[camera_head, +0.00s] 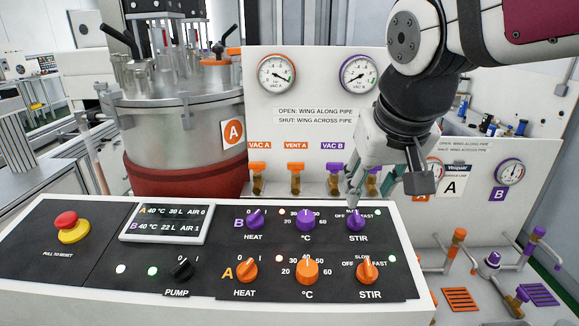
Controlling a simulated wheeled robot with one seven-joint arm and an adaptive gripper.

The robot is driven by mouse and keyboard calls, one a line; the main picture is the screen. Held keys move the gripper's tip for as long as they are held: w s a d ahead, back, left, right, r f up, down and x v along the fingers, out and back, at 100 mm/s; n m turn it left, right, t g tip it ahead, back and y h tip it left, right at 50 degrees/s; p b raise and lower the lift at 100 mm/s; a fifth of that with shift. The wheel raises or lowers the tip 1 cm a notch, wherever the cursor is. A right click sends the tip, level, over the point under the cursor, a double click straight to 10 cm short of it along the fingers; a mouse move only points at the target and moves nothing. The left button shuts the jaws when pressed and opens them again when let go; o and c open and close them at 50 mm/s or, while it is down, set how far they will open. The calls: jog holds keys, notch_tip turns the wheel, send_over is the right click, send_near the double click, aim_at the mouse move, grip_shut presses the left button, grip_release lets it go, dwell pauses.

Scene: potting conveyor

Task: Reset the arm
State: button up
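My gripper (354,196) hangs from the upper right, pointing down over the control panel (75,290). Its fingertips are just above and beside the purple STIR knob (355,222) in row B. I cannot tell whether they touch the knob. The fingers overlap each other from this angle, so how far they are apart is hidden. I see no object held in them. My arm comes in from the top right corner and covers part of the gauge board behind.
The red emergency button (72,227), purple HEAT knob (255,219) and orange STIR knob (367,270) are on the panel. A steel vessel (180,125) stands behind left. More pipework stands at lower right.

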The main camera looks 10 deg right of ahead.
jog(key=shift+s+a+f, duration=0.15)
jog(key=shift+s+a, duration=0.1)
jog(key=shift+s, duration=0.5)
jog(key=s+f, duration=0.5)
jog(key=s, duration=0.5)
jog(key=shift+s+d+n+y, duration=0.25)
jog(key=shift+s+n+y, duration=0.05)
jog(key=shift+n+y, duration=0.1)
jog(key=shift+o, duration=0.6)
